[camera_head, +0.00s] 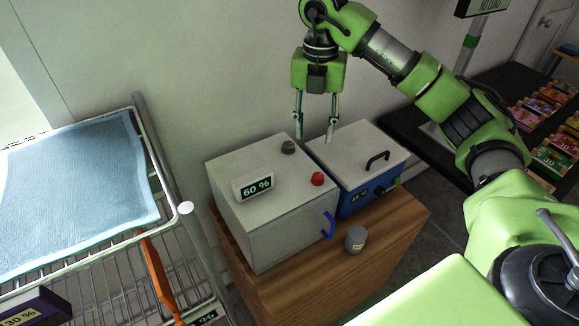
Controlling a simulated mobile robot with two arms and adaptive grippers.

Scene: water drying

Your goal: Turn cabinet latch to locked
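The grey cabinet (268,240) stands on a wooden stand, with a "60 %" display (256,188), a red button (318,179) and a dark grey knob (288,147) on top. A blue handle-like piece (328,225) sits at the right edge of its front; it may be the latch, but its locked or unlocked state cannot be told. My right gripper (314,138) points down behind the cabinet's back right, near the blue box. Its two fingers are apart with nothing between them. My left gripper is not in view.
A blue box (358,192) with a pale lid and black handle stands right of the cabinet. A small grey jar (355,239) stands on the wooden stand (385,250). A wire rack (175,218) with a blue cloth (75,190) is at left. Several colourful packets (553,97) lie far right.

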